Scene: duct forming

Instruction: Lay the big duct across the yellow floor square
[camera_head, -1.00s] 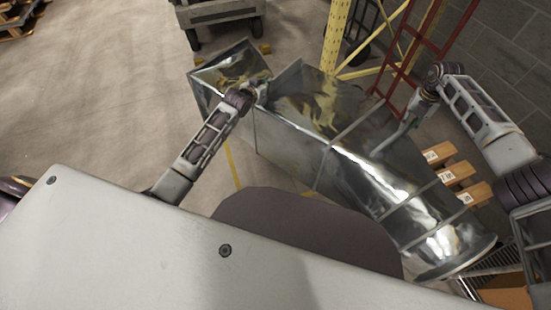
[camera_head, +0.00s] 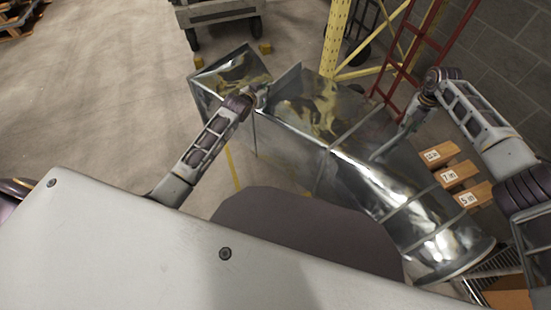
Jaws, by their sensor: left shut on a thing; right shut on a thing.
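The big duct (camera_head: 310,108) is a shiny metal piece with a square open end at the upper left and a round end at the lower right. It spans the middle of the view in front of me. My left gripper (camera_head: 258,97) is shut on the duct near its square end. My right gripper (camera_head: 378,155) is shut on the duct's far side near its middle; its fingertips are hard to make out. A strip of the yellow floor square (camera_head: 232,165) shows below the duct; the rest is hidden by the duct and my body.
Labelled wooden blocks (camera_head: 456,174) sit on a rack at the right, close to the duct's round end. A yellow rack post (camera_head: 335,38) and a red ladder-like frame (camera_head: 400,70) stand behind. A grey cart (camera_head: 215,12) is at the back.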

